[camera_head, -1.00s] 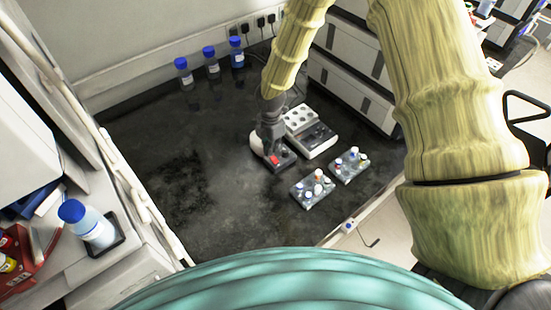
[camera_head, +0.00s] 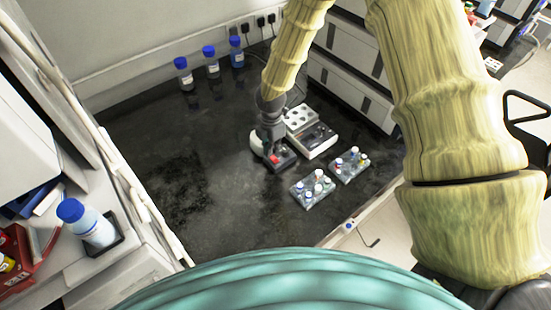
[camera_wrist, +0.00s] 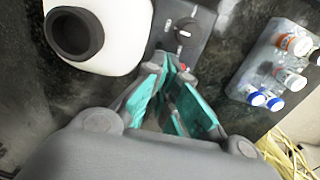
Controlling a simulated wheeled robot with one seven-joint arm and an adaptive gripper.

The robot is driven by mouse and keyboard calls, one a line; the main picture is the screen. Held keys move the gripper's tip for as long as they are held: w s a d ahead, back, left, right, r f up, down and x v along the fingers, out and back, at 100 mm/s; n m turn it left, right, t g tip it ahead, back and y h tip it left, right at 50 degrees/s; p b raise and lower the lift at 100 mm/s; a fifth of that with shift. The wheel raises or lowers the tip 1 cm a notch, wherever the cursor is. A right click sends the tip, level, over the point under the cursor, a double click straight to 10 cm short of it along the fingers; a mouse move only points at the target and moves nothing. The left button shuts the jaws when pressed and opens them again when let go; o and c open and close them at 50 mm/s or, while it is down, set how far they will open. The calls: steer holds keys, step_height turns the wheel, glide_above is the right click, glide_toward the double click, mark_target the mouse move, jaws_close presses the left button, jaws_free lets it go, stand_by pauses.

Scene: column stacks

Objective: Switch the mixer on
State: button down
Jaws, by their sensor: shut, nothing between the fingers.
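The mixer has a white body with a dark round cup (camera_wrist: 75,35) in the wrist view. Its dark front panel (camera_wrist: 195,28) bears a round knob and a small red switch (camera_wrist: 184,67). In the head view the mixer's white body (camera_head: 256,142) and red switch (camera_head: 275,159) show on the dark bench, partly hidden by my gripper (camera_head: 273,150). In the wrist view my gripper (camera_wrist: 173,70) is shut and empty, its teal-padded fingertips right by the red switch. I cannot tell whether they touch it or how the switch is set.
Several blue-capped bottles (camera_head: 212,66) stand along the back wall. The bench's left part is clear.

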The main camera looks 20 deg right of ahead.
steer(key=shift+f+b, duration=0.4)
steer(key=shift+f, duration=0.55)
stand_by(0.6)
steer(key=shift+r+p, duration=2)
steer(key=shift+r, duration=0.55)
steer(key=shift+r, duration=0.1)
